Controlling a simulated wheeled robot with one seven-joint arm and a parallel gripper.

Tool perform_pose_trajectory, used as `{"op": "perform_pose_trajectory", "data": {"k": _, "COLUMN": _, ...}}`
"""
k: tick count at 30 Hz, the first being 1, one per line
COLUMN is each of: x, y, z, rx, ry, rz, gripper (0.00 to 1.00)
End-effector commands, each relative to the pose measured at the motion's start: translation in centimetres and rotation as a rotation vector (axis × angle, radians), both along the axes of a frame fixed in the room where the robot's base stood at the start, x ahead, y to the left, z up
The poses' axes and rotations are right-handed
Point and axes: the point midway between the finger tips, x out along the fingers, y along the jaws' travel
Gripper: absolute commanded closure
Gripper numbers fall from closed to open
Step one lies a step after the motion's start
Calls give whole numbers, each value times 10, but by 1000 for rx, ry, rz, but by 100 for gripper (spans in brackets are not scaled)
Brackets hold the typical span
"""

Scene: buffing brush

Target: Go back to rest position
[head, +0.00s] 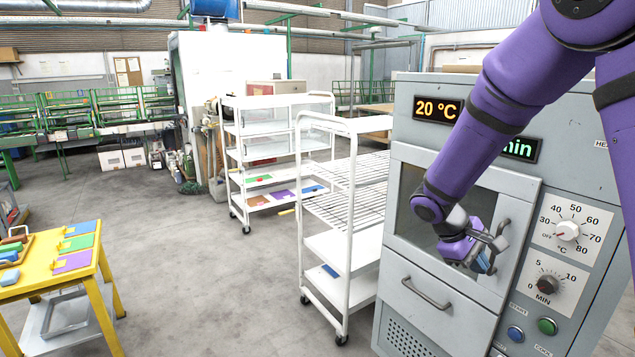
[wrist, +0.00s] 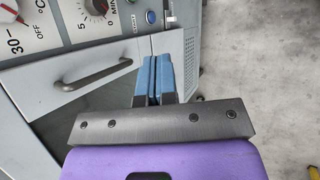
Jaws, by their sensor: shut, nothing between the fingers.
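My gripper (head: 487,262) is in front of the grey oven (head: 602,240), close to the handle on its window door (head: 395,215). The oven door looks closed. In the wrist view my gripper's blue fingertips (wrist: 153,78) are pressed together with nothing between them. I cannot tell whether the gripper touches the door. My purple arm reaches down from the upper right across the oven face in the head view.
A white wire-shelf cart (head: 345,205) stands just left of the oven, with another cart (head: 275,150) behind it. A yellow table (head: 85,275) with coloured blocks and plates stands at the lower left. The grey floor (head: 200,285) between is clear.

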Motion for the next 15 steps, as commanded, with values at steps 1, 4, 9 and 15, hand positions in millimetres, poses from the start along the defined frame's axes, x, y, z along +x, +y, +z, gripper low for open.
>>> {"op": "perform_pose_trajectory", "data": {"k": 1, "x": -8, "y": -2, "z": 15, "rx": 35, "ry": -32, "rz": -27, "gripper": 100}}
{"op": "perform_pose_trajectory", "data": {"k": 4, "x": -25, "y": -2, "z": 37, "rx": 101, "ry": -82, "rz": -72, "gripper": 100}}
{"op": "perform_pose_trajectory", "data": {"k": 9, "x": -55, "y": -2, "z": 72, "rx": 208, "ry": -171, "rz": -142, "gripper": 100}}
{"op": "perform_pose_trajectory", "data": {"k": 15, "x": -93, "y": -1, "z": 109, "rx": 331, "ry": -277, "rz": -215, "gripper": 100}}
